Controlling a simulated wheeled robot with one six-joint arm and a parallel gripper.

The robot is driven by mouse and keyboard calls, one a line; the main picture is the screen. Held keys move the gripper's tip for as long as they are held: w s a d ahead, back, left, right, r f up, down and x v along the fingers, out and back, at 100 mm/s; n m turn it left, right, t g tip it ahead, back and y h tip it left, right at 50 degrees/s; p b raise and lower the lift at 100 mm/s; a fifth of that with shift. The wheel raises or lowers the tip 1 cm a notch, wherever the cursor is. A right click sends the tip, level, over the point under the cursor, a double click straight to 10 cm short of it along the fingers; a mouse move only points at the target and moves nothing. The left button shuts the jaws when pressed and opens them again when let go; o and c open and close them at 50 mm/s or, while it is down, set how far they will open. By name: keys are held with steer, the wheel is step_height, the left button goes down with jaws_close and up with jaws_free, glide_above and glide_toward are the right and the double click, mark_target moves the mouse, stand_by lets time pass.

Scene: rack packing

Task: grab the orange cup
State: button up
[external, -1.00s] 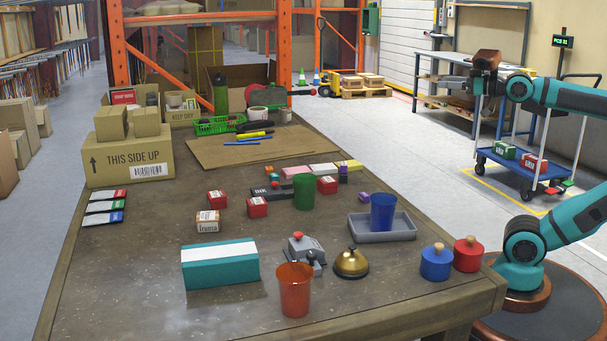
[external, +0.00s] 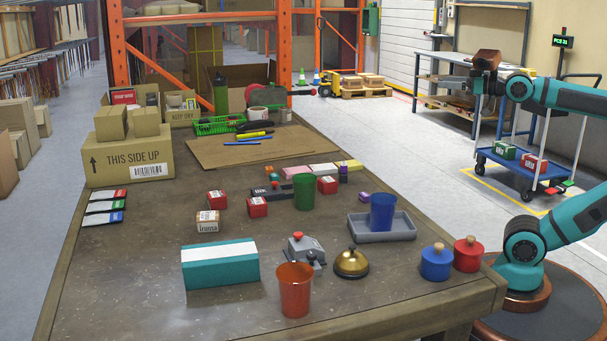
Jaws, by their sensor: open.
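The orange cup (external: 295,292) stands upright near the front edge of the table, its open top facing up. Its surroundings are a teal box with a white stripe to its left and a grey device just behind it. My gripper (external: 482,84) is high at the upper right, well away from the cup and above the floor beyond the table. It is small in the view, and nothing shows between its fingers. My arm rises from a base at the table's right side.
A teal box (external: 220,266), a grey device (external: 305,250) and a brass bell (external: 351,263) stand near the cup. A blue cup (external: 383,212) stands in a grey tray (external: 407,228); a green cup (external: 303,191) is farther back. Blue (external: 436,263) and red (external: 468,255) jars stand at right.

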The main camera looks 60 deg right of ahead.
steer(key=w+a+n+g+y, duration=0.4)
steer(key=w+a, duration=0.5)
steer(key=a, duration=0.5)
steer(key=w+a+n+g+y, duration=0.2)
steer(key=w+a+n+g, duration=0.25)
steer(key=w+a, duration=0.75)
steer(key=n+g, duration=0.9)
steer(key=n, duration=0.1)
glide_above(288, 301)
steer(key=d, duration=0.6)
step_height(288, 301, down, 20)
steer(key=shift+m+y, duration=0.25)
steer(key=shift+y, duration=0.05)
steer(key=shift+x, duration=2.95)
steer(key=shift+w+d+f, duration=0.1)
steer(key=shift+d+f, duration=0.05)
steer(key=shift+d, duration=0.05)
steer(key=c, duration=1)
steer(key=shift+c, duration=0.2)
